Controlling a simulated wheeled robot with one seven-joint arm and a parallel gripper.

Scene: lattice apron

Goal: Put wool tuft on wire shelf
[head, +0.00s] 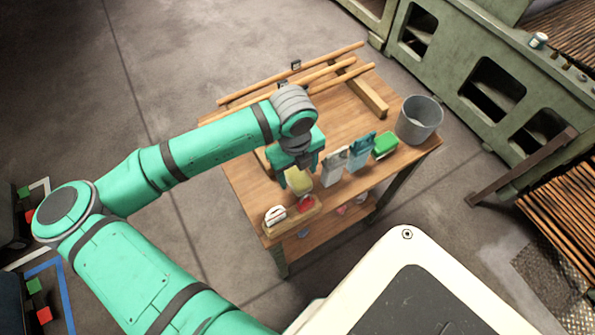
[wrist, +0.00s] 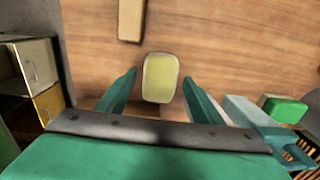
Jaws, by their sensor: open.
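A pale yellow-green rounded block (head: 299,181) rests on the wooden table (head: 245,185); I cannot tell whether it is the wool tuft. It also shows in the wrist view (wrist: 160,78), between my fingers with a gap on each side. My gripper (head: 296,165) is open and points down over this block, partly covering it in the head view. No other thing can be surely told as the wool tuft. I cannot make out a wire shelf in either view.
A white carton (head: 333,167), a blue-grey pack (head: 362,150), a green block (head: 385,143) and a grey bucket (head: 419,118) stand to the right. Wooden rods (head: 292,73) lie behind.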

